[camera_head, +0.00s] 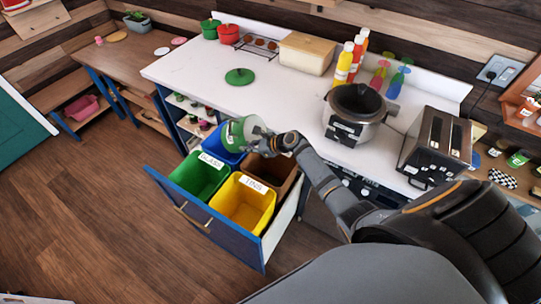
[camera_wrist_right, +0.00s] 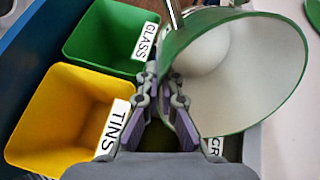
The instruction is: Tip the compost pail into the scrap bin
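The compost pail (camera_head: 234,134), green outside and white inside, is tilted on its side above the open bin drawer. My right gripper (camera_head: 262,144) is shut on its rim. In the right wrist view the two fingers (camera_wrist_right: 165,100) pinch the rim of the pail (camera_wrist_right: 262,75). Its mouth shows a white inside, and I see no scraps in it. The brown bin (camera_head: 284,168) is at the drawer's back right, partly hidden by my gripper. In the wrist view a partly covered label (camera_wrist_right: 216,146) reading "CR" shows below the pail. My left gripper is out of view.
The drawer (camera_head: 205,226) also holds a green GLASS bin (camera_head: 197,178), a yellow TINS bin (camera_head: 240,205) and a blue bin (camera_head: 216,146). A green lid (camera_head: 240,76) lies on the white counter (camera_head: 285,100). A cooker (camera_head: 355,112) and toaster (camera_head: 435,145) stand to the right.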

